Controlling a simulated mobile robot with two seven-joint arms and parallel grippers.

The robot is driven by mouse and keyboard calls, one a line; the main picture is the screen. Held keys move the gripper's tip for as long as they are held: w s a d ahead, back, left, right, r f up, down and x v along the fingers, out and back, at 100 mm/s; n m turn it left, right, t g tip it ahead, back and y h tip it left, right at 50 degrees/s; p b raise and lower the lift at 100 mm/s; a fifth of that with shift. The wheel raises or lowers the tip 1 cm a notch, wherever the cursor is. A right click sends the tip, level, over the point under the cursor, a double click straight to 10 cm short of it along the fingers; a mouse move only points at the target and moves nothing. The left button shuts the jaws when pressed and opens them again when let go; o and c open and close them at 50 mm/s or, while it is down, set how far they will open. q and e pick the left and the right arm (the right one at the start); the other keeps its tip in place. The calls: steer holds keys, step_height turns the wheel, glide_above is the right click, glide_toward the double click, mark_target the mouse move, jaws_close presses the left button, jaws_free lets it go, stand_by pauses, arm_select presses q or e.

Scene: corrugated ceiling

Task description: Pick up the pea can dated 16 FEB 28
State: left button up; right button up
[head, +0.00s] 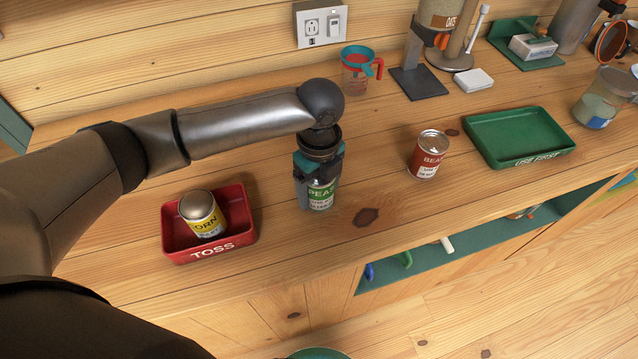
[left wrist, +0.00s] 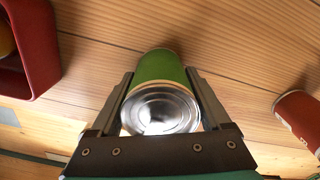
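The pea can (head: 321,194), with a green and white label, stands upright on the wooden counter; its date is too small to read. My left gripper (head: 318,180) comes down over it from above, with one finger on each side. In the left wrist view, the can (left wrist: 161,70) shows its silver lid between the two fingers (left wrist: 163,95). The can appears to rest on the counter. My right gripper is not in view.
A red TOSS tray (head: 171,236) holding a tilted corn can (head: 203,216) is to the left. A red beans can (head: 428,156) stands to the right, near the empty green USE FIRST tray (head: 520,137). A measuring cup (head: 356,72) stands behind.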

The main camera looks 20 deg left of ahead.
arm_select(q)
steer(key=c, duration=1.2)
jaws_close()
steer(key=shift+r, duration=0.1)
